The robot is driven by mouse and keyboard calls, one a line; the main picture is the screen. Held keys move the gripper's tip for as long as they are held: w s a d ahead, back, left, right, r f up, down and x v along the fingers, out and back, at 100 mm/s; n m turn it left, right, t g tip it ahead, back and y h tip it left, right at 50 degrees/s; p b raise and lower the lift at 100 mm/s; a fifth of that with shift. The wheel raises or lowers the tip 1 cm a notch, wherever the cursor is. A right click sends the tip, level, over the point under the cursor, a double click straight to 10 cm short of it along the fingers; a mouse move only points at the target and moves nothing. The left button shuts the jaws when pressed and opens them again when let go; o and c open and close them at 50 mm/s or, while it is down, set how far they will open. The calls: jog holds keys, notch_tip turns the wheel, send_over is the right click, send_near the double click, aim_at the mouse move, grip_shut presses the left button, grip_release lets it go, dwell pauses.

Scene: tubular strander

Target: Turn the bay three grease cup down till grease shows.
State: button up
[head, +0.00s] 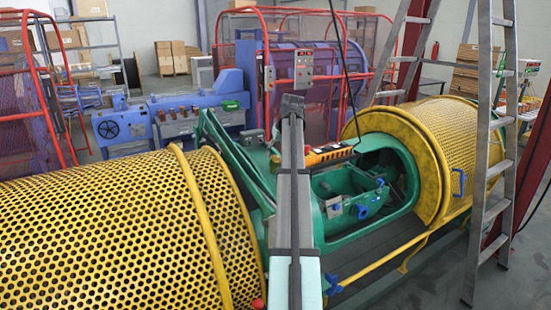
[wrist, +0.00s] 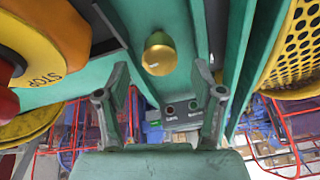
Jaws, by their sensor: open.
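A brass dome-shaped cup (wrist: 160,54), likely a grease cup, sits against a green painted beam in the wrist view. No grease shows on it, and I cannot read a bay number. My gripper (wrist: 161,80) is open, with one finger on each side below the cup in the picture. Nothing is between the fingers, and they look apart from the cup. In the head view my grey arm runs up the middle and hides what lies behind it; I cannot make out the cup there.
A yellow STOP control (wrist: 35,50) is close at left in the wrist view. Yellow perforated guards (head: 120,235) flank the open green bay (head: 395,185) in the head view. An orange pendant (head: 328,153) lies by my arm. A stepladder (head: 490,150) stands at right.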

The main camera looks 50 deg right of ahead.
aim_at(276, 158)
jog(key=shift+p+x, duration=0.5)
jog(key=shift+x, duration=1.95)
jog(key=c, duration=1.1)
